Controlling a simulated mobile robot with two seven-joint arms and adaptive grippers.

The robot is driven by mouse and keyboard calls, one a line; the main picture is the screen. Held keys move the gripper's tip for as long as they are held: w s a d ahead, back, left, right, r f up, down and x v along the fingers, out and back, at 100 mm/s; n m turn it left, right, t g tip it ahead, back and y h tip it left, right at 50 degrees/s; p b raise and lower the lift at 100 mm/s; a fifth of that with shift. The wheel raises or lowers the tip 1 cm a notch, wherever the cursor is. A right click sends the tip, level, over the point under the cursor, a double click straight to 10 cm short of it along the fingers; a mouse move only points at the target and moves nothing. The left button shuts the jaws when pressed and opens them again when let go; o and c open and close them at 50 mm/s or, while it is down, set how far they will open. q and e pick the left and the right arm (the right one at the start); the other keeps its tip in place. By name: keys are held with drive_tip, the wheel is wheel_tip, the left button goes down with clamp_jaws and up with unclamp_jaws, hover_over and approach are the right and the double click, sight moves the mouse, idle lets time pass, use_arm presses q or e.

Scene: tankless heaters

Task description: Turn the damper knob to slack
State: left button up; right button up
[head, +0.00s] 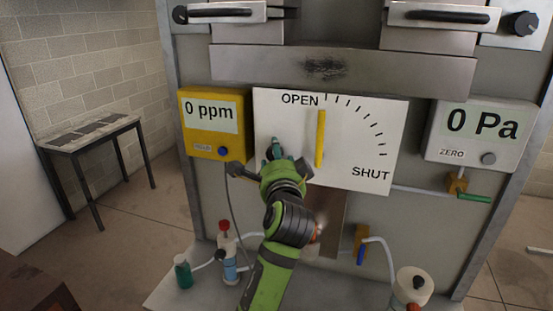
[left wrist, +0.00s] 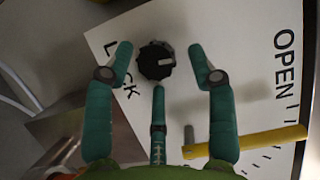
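The black damper knob (left wrist: 156,60) is on the white dial plate (head: 350,150), with a pale mark pointing right in the left wrist view. Beside it are the letters "L" and "CK", with the part between hidden by a finger. My left gripper (head: 273,150) is at the plate's left part and mostly hides the knob in the head view. In the left wrist view the gripper (left wrist: 161,50) is open, its teal fingers apart on either side of the knob and a third finger below it. Contact with the knob cannot be told. My right gripper is not in view.
A yellow lever (head: 320,138) stands upright on the plate, just right of my gripper, with "OPEN" above and "SHUT" lower right. A yellow 0 ppm meter (head: 214,148) is left, a 0 Pa gauge (head: 470,130) right. Bottles (head: 183,272) and hoses are below.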

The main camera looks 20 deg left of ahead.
use_arm(q)
wheel_tip(320, 180, up, 10)
idle(0.6)
